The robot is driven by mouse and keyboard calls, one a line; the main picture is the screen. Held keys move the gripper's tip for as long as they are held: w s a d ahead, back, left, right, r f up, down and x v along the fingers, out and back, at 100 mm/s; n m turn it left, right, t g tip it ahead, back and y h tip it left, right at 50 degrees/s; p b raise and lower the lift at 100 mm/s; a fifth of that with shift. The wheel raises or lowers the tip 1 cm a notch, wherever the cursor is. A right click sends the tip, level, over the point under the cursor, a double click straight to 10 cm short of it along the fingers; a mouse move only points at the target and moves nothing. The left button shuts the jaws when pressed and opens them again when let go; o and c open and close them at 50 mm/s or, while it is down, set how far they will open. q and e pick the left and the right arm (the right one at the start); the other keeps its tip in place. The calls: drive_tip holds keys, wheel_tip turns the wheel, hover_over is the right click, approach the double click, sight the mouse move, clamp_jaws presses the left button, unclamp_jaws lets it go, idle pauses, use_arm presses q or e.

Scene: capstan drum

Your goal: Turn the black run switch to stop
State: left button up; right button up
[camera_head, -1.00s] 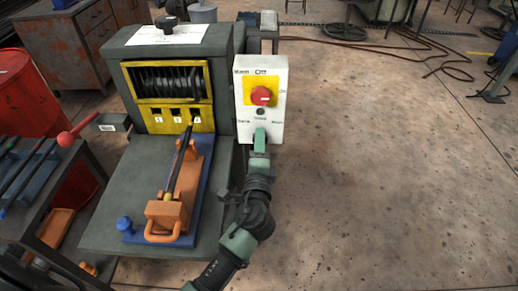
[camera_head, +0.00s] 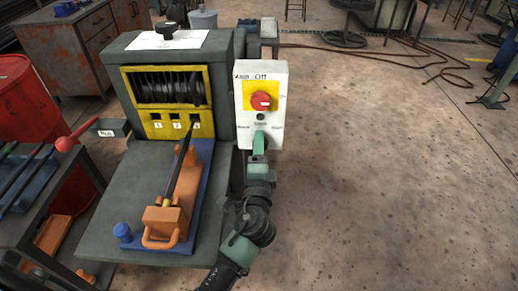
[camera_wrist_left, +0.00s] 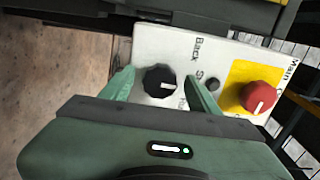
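The white control box (camera_head: 246,125) stands at the right of the machine. In the left wrist view, its black run switch (camera_wrist_left: 157,78) is a round knob with a white pointer mark at its right side, partly hidden by shade. My left gripper (camera_wrist_left: 158,84) is open, with one green finger on each side of the switch and small gaps showing. In the head view, the left gripper (camera_head: 260,140) is at the box's lower face and hides the switch. The label "Back" shows near the switch; other labels are partly covered. My right gripper is in neither view.
A red knob (camera_head: 261,101) on a yellow plate sits above, with a small dark button (camera_head: 261,117) between. The drum (camera_head: 165,87) is behind a yellow frame left of the box. An orange holder (camera_head: 165,222) sits on the machine's table.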

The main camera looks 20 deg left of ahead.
use_arm(q)
drive_tip(key=shift+s, duration=0.15)
drive_tip(key=b+v, duration=0.1)
drive_tip(key=v, duration=0.6)
drive_tip(key=shift+s+b, duration=0.3)
drive_tip(key=shift+d, duration=0.15)
